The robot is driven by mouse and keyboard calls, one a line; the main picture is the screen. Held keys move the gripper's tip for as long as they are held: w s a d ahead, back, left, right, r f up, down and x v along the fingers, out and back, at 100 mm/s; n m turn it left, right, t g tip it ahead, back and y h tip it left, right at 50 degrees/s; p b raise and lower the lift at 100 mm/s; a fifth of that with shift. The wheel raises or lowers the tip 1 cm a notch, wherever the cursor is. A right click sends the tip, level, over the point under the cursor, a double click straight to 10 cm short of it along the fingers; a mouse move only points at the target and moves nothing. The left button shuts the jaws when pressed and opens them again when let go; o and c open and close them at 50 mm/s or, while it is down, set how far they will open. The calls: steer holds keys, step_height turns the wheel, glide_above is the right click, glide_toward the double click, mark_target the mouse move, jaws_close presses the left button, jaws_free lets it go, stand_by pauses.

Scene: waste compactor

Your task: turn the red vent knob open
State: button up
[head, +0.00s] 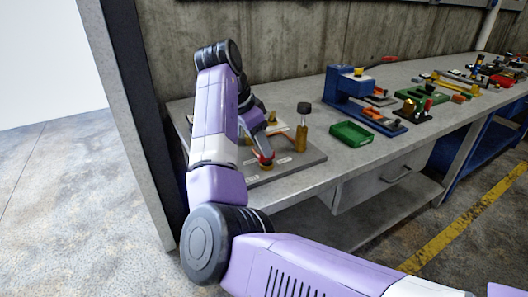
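A grey base plate (306,161) lies on the near left end of the workbench and carries small fittings.
A blue press-like fixture (346,92) and a green tray (352,133) stand further right on the bench. More tools and parts lie beyond. A concrete wall is behind. My arm hides the plate's left part. A drawer (385,183) is under the bench top.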

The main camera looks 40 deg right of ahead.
mark_target(265, 162)
steer(key=shift+x, duration=1.35)
jaws_close()
steer(key=shift+r+p, duration=0.1)
steer(key=shift+p, duration=0.3)
steer(key=n+p, duration=0.1)
steer(key=n+t+p, duration=0.1)
steer(key=p, duration=0.1)
steer(key=n+p, duration=0.1)
steer(key=p, duration=0.1)
steer(key=shift+s+r+n, duration=0.2)
steer(key=shift+r+n, duration=0.05)
steer(key=shift+n, duration=0.15)
steer(key=n+t+p, duration=0.2)
steer(key=n+p, duration=0.3)
steer(key=p, duration=0.2)
steer(key=shift+s+d, duration=0.1)
steer(key=shift+s, duration=0.05)
steer(key=n+t+y+p, duration=0.1)
steer(key=n+p, duration=0.4)
steer(key=p, duration=0.2)
steer(key=shift+s+d+f+n+t+y, duration=0.1)
steer(key=shift+n+t+y, duration=0.3)
steer(key=n+y+p, duration=0.1)
steer(key=n+p, duration=0.2)
steer(key=shift+f+t, duration=0.2)
steer(key=shift+t, duration=0.1)
steer(key=shift+n, duration=0.3)
